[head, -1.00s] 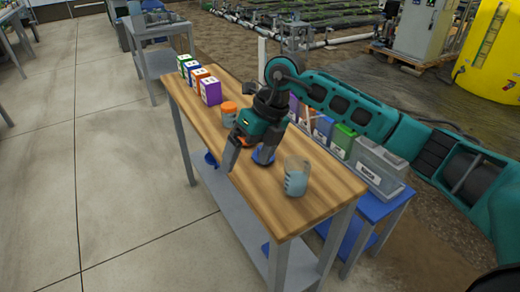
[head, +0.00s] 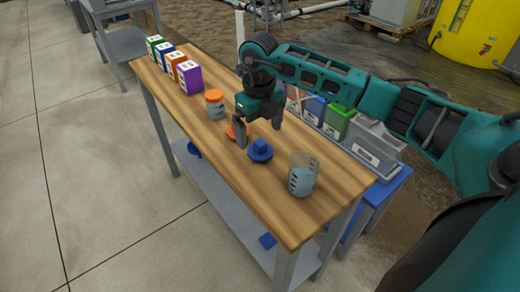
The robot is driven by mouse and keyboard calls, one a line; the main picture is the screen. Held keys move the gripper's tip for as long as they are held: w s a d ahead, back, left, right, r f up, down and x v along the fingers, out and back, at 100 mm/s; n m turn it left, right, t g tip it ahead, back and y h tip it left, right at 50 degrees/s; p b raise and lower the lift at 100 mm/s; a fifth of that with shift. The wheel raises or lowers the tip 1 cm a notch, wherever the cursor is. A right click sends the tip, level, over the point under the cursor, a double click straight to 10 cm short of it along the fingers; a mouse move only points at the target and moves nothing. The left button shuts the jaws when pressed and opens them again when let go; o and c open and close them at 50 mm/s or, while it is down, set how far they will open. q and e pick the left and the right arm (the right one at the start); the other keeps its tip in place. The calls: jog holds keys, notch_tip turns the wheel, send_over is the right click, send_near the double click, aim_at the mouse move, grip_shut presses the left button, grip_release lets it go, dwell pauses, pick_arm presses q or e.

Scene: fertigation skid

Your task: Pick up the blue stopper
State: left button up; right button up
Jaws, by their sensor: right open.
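The blue stopper (head: 260,150) lies on the wooden bench top (head: 210,140), between an orange piece and a clear beaker. It has a wide round base and a raised knob. My right gripper (head: 259,138) points down just behind the blue stopper, with its fingers spread apart and nothing visibly held. One finger is to the left of the stopper, the other behind it to the right. I cannot tell how high the fingertips are above the bench. My left gripper does not show.
The beaker (head: 303,174) with bluish liquid stands close to the right of the stopper. An orange piece (head: 236,131) lies behind the gripper's left finger. An orange-lidded jar (head: 215,104) and several coloured boxes (head: 189,77) stand further left. Bins (head: 338,120) stand behind the bench.

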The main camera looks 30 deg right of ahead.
aim_at(260, 142)
jog(key=shift+w+d+f, duration=0.1)
jog(key=shift+f, duration=1.3)
jog(key=shift+w+d+f, duration=0.1)
jog(key=shift+f, duration=1.25)
jog(key=shift+c, duration=0.3)
jog(key=c, duration=1.1)
